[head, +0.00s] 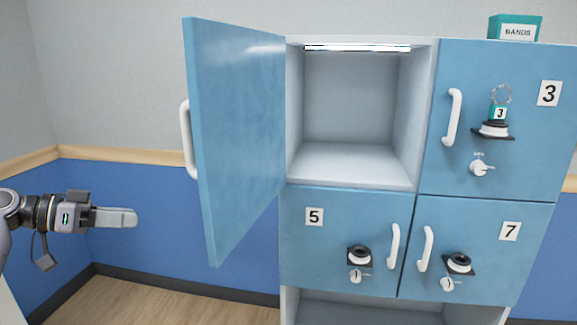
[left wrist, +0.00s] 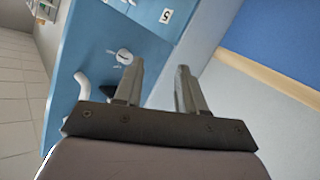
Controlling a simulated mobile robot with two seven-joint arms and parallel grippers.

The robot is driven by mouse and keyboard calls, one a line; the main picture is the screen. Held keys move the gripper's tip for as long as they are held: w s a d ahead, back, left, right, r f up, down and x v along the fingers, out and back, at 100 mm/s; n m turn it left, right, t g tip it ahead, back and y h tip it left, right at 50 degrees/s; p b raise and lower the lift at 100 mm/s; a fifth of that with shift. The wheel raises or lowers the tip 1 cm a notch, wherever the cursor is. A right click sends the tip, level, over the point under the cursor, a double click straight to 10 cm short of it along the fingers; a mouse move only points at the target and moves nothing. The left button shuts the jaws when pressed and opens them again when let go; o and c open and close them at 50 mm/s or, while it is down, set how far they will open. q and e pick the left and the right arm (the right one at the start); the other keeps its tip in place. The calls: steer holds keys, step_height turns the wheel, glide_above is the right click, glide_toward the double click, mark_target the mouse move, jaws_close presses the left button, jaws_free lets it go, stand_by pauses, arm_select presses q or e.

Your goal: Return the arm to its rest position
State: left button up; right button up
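My left gripper (head: 117,217) reaches in from the left edge of the head view, clear of the open locker door (head: 235,130). In the left wrist view its two fingers (left wrist: 158,72) stand apart with nothing between them. The door is swung wide out to the left, with its white handle (head: 187,140) on the far edge. The compartment (head: 350,100) behind it is lit and empty. My right gripper is in neither view.
Doors 5 (head: 325,255), 7 (head: 495,270) and 3 (head: 530,110) are shut, with handles, knobs and black round holders. A ring with a tag (head: 499,112) is on door 3's holder. A teal box (head: 515,27) sits on top. Free room surrounds the left gripper.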

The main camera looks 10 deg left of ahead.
arm_select(q)
steer(key=s+d+f+n+y+p, duration=0.1)
steer(key=s+d+f+n+y, duration=0.2)
steer(key=f, duration=1.1)
steer(key=s+d+f+n+y+p, duration=0.1)
steer(key=s+d+f+y, duration=0.3)
steer(key=f, duration=1)
steer(key=s+d+f, duration=0.1)
steer(key=s+d, duration=0.2)
steer(key=s, duration=0.3)
steer(key=s+d+f+t+y, duration=0.1)
steer(key=s+d+f, duration=0.1)
steer(key=s+d, duration=0.2)
steer(key=s+d+f+n+t+y+p, duration=0.1)
steer(key=s+d+f, duration=0.1)
steer(key=s, duration=0.8)
steer(key=shift+d, duration=0.9)
